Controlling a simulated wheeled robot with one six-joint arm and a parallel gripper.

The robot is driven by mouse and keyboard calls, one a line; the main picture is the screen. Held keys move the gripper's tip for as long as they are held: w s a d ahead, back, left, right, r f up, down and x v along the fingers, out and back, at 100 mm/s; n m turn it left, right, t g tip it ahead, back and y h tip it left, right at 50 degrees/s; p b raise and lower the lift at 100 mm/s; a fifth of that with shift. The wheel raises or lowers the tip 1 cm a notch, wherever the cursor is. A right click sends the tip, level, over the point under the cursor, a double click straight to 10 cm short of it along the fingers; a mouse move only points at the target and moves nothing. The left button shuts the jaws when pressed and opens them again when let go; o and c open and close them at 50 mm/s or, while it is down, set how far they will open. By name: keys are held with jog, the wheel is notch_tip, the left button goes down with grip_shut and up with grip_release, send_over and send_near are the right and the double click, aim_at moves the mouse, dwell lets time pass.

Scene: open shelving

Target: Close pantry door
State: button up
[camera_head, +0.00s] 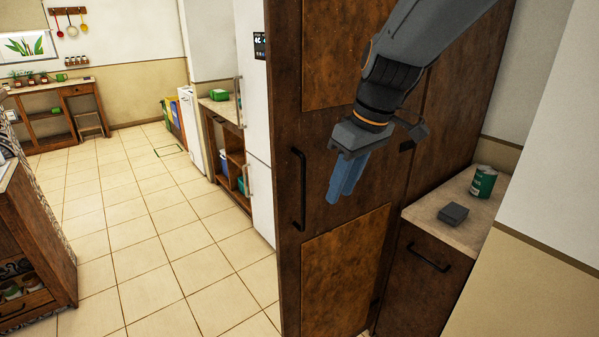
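The pantry door (345,245) is a tall brown wooden door with lighter inset panels, in the middle of the head view. Its black vertical bar handle (300,190) is near its left edge. I cannot tell from this view how far the door stands open. My gripper (337,198) hangs in front of the door, right of the handle and apart from it, with blue fingers pointing down. The fingers overlap in this view, so their gap cannot be judged. No object shows between them.
A white fridge (256,110) stands left of the door. To the right, a low counter (427,214) holds a green can (483,182) and a grey box (453,214). A wooden unit (35,235) is at the far left. The tiled floor (150,220) between is clear.

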jog(key=w+a+r+n+y, duration=0.25)
jog(key=a+r+n, duration=0.25)
jog(key=r, duration=0.3)
jog(key=p+x, duration=0.2)
jog(key=x, duration=0.5)
jog(key=shift+w+f+h, duration=0.2)
jog(key=shift+f+h, duration=0.05)
jog(key=shift+h, duration=0.1)
grip_shut()
